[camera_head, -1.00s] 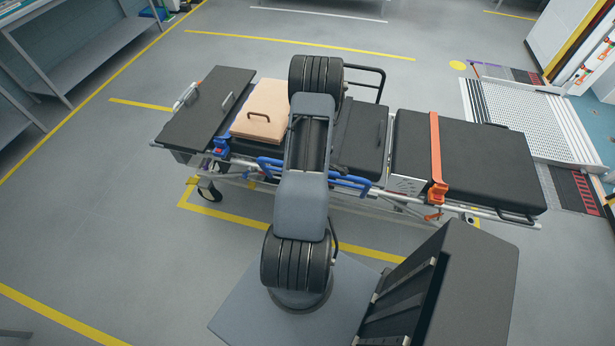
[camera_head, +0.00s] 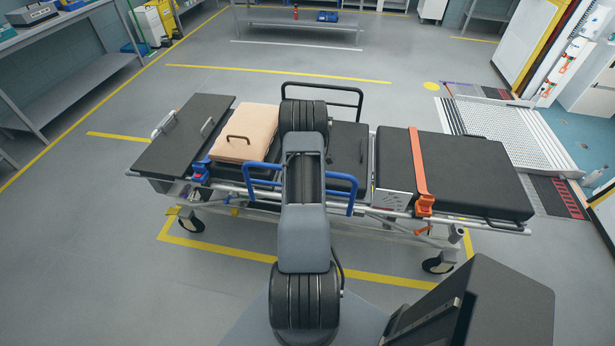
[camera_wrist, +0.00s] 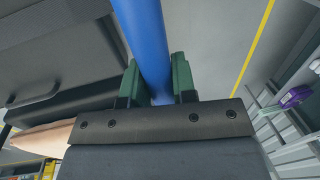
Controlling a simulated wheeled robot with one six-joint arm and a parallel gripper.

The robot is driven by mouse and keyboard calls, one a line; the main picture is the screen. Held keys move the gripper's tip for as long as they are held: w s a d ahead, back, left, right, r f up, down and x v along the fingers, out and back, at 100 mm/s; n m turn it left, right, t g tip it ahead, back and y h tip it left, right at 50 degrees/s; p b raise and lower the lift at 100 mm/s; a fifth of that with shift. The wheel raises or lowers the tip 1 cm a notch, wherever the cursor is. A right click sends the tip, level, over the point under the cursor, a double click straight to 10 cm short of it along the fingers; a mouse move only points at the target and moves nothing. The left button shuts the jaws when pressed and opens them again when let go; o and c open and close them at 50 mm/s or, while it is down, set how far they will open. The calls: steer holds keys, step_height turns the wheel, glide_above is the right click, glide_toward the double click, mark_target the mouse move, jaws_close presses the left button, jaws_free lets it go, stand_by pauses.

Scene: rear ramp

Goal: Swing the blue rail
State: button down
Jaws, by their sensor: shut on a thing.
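The blue rail (camera_head: 262,165) runs along the near side of the stretcher (camera_head: 455,172) and stands raised above its side frame. Its middle is hidden behind my arm in the head view; its right end (camera_head: 352,194) shows past the arm. In the wrist view the blue rail (camera_wrist: 145,35) passes between the green fingers of my gripper (camera_wrist: 158,82), which is shut on it. My gripper is hidden behind my arm in the head view.
A tan pillow (camera_head: 245,133) lies on the stretcher. An orange strap (camera_head: 418,165) crosses its right part. A black rail (camera_head: 345,92) stands on the far side. A ramp (camera_head: 510,135) is at the right. The floor at left is clear.

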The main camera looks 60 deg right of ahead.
steer(key=shift+s+d+r, duration=0.1)
steer(key=shift+d+r, duration=0.05)
steer(key=shift+d, duration=0.15)
steer(key=c, duration=1.3)
jaws_free()
steer(key=shift+o, duration=0.8)
steer(key=shift+s+d, duration=0.15)
steer(key=shift+o, duration=1)
steer(key=shift+a, duration=0.2)
step_height(320, 180, up, 14)
steer(key=w+d+b, duration=0.1)
steer(key=d+b, duration=0.1)
steer(key=shift+f+b, duration=0.2)
steer(key=shift+b, duration=0.1)
steer(key=shift+w, duration=0.1)
